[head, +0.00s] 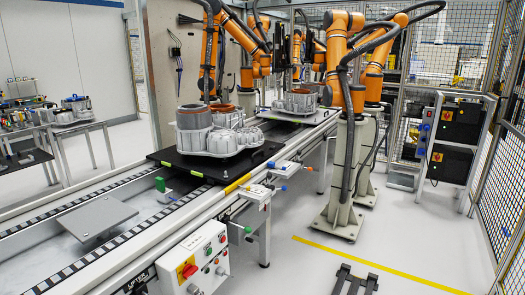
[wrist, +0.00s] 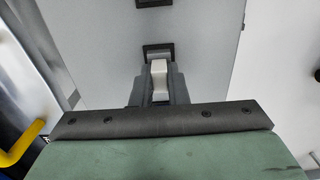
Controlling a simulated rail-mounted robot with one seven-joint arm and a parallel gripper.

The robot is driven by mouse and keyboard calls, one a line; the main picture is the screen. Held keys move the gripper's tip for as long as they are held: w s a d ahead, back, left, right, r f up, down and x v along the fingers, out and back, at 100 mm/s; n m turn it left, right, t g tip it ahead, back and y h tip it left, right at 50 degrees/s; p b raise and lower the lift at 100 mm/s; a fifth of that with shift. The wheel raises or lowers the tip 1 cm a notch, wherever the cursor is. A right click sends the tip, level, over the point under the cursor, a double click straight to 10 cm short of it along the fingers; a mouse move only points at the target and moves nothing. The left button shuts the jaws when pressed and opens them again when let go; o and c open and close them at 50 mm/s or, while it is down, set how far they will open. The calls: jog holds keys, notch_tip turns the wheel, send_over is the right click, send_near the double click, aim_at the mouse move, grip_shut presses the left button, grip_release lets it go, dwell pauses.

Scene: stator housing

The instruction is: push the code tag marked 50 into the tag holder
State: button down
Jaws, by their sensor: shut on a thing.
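In the wrist view my gripper (wrist: 160,72) points up the picture at a flat grey panel. Its two dark grey fingers are shut on a small pale block, which I take as the code tag (wrist: 160,83). No number can be read on it. A small black frame, likely the tag holder (wrist: 157,47), sits on the panel just beyond the fingertips. The tag's far end is close to this frame; I cannot tell whether it touches or has entered it. I cannot make out my gripper, the tag or the holder in the head view.
A second black frame (wrist: 154,3) shows at the top of the wrist view. A yellow bent bar (wrist: 22,145) is at lower left. In the head view, stator housings (head: 215,138) stand on a conveyor (head: 105,250) beside orange robot arms (head: 345,60). The floor at right is mostly clear.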

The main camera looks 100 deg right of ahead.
jog(key=shift+r, duration=0.35)
dwell(0.6)
jog(key=shift+r+p, duration=0.65)
jog(key=shift+r, duration=0.2)
jog(key=shift+r+p, duration=1.8)
jog(key=shift+r, duration=1.35)
